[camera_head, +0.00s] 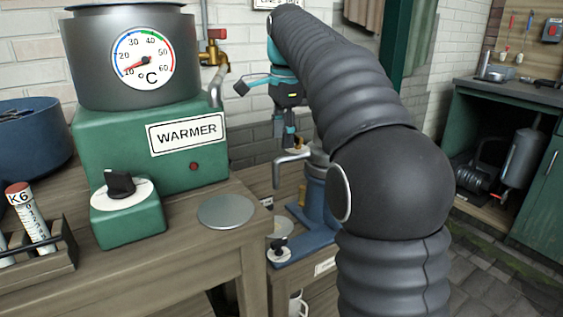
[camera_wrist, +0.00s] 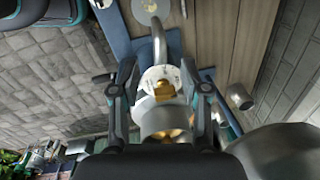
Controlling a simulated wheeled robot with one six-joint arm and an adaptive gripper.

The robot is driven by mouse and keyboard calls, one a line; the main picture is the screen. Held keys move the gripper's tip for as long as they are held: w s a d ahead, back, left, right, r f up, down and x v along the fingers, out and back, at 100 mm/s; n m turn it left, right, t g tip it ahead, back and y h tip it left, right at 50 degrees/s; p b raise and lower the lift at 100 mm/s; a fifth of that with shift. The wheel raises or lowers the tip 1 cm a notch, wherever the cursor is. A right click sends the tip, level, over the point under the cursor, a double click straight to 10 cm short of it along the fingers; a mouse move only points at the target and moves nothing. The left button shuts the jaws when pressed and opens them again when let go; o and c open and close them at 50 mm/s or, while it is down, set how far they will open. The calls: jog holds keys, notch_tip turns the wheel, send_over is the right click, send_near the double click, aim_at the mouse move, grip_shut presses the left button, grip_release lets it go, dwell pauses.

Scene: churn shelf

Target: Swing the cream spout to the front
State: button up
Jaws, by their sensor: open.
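A blue machine (camera_head: 316,200) with a metal top stands on the lower bench, partly hidden behind my arm. A bent silver spout (camera_head: 291,157) sticks out from its top toward the left and turns down at its end. In the wrist view, the curved spout (camera_wrist: 160,42) runs away from the machine toward the top of the picture. My gripper (camera_head: 289,140) points down just above the machine. In the wrist view, my gripper (camera_wrist: 159,72) is open, its fingers on either side of a brass fitting (camera_wrist: 164,91). I cannot tell whether the fingers touch anything. No label marks the spout as cream.
A green warmer (camera_head: 135,140) with a dial stands on the wooden bench at left. A round metal plate (camera_head: 226,211) lies near that bench's corner. A brass tap (camera_head: 214,52) is on the wall behind.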

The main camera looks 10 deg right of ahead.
aim_at(282, 157)
jog(key=f, duration=0.4)
jog(key=f+b, duration=0.1)
jog(key=f, duration=0.1)
jog(key=shift+w, duration=0.3)
grip_shut()
